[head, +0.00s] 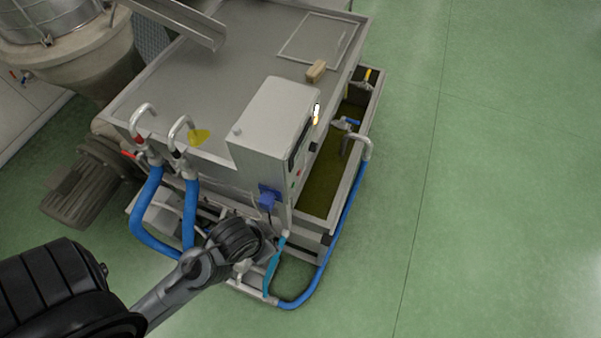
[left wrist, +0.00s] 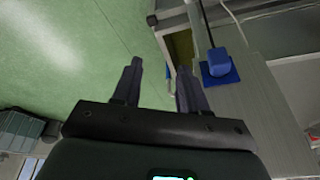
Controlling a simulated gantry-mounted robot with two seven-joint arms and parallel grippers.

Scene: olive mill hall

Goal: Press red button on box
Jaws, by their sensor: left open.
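The grey control box (head: 265,130) stands on the corner of a steel tank in the head view. A small red button (head: 298,173) shows on its narrow right-hand face, below a dark display. In the left wrist view the box (left wrist: 255,100) fills the right side, with a blue socket (left wrist: 218,66) on it; the red button is not visible there. My left gripper (left wrist: 159,68) is open and empty, its fingers pointing past the box's edge. In the head view my left wrist is below the box, and the fingers are hard to make out. My right gripper is not in view.
Blue hoses (head: 190,215) with metal pipes rise left of the box, and another blue hose (head: 340,235) loops at the right. A wooden block (head: 316,70) and a yellow patch (head: 199,136) lie on the tank top. The green floor (head: 480,200) at right is clear.

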